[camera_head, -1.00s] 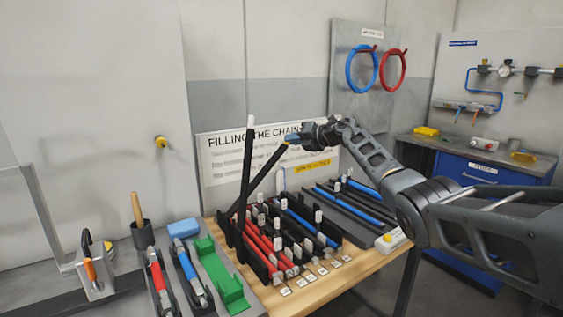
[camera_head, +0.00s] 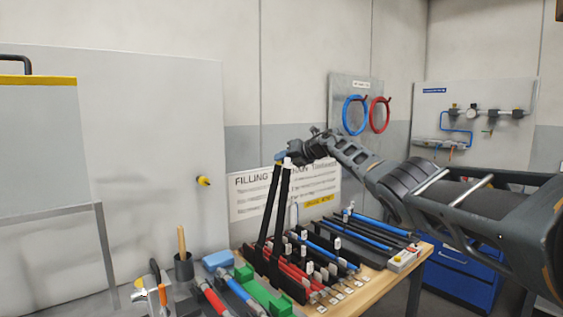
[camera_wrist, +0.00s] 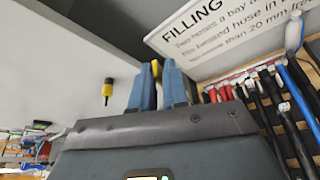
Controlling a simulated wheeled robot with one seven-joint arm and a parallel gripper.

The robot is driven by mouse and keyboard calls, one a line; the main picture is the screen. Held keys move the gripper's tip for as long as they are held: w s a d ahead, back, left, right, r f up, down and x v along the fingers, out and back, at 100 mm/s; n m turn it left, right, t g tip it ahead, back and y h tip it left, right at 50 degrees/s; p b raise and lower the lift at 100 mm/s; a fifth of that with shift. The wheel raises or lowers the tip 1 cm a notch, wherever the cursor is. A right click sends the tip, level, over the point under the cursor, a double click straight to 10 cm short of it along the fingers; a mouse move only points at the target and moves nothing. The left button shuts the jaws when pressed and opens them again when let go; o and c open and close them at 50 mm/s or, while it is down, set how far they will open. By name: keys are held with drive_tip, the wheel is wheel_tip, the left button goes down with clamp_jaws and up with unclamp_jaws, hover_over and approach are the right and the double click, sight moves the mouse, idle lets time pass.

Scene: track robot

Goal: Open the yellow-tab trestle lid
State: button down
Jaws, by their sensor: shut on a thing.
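My gripper (camera_head: 281,158) is shut on the yellow tab at the top of a long black lid (camera_head: 269,212). In the wrist view the yellow tab (camera_wrist: 156,69) shows between the blue fingertips. The lid stands steeply raised from the hose trestle (camera_head: 290,285), leaning slightly right in the head view. A second black lid (camera_head: 281,215) with a white tab (camera_head: 288,161) stands beside it at almost the same angle. The lids' lower ends are partly hidden among the trestle's dividers.
Red and blue hoses lie in the trestle bays on a wooden table (camera_head: 384,279). A green block (camera_head: 262,292), blue sponge (camera_head: 217,259) and black cup (camera_head: 184,266) are left of it. A yellow wall knob (camera_head: 203,181) and a sign (camera_head: 250,205) are behind.

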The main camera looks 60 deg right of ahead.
drive_tip(key=shift+a+f, duration=0.2)
drive_tip(key=shift+f, duration=0.15)
drive_tip(key=c, duration=1.3)
unclamp_jaws()
drive_tip(key=shift+s+d, duration=0.1)
drive_tip(key=shift+r+b+v, duration=0.15)
drive_tip(key=shift+b+v, duration=0.05)
drive_tip(key=shift+v, duration=1.75)
drive_tip(key=shift+r+b+v, duration=0.15)
drive_tip(key=shift+r+v, duration=0.05)
drive_tip(key=shift+v, duration=1.8)
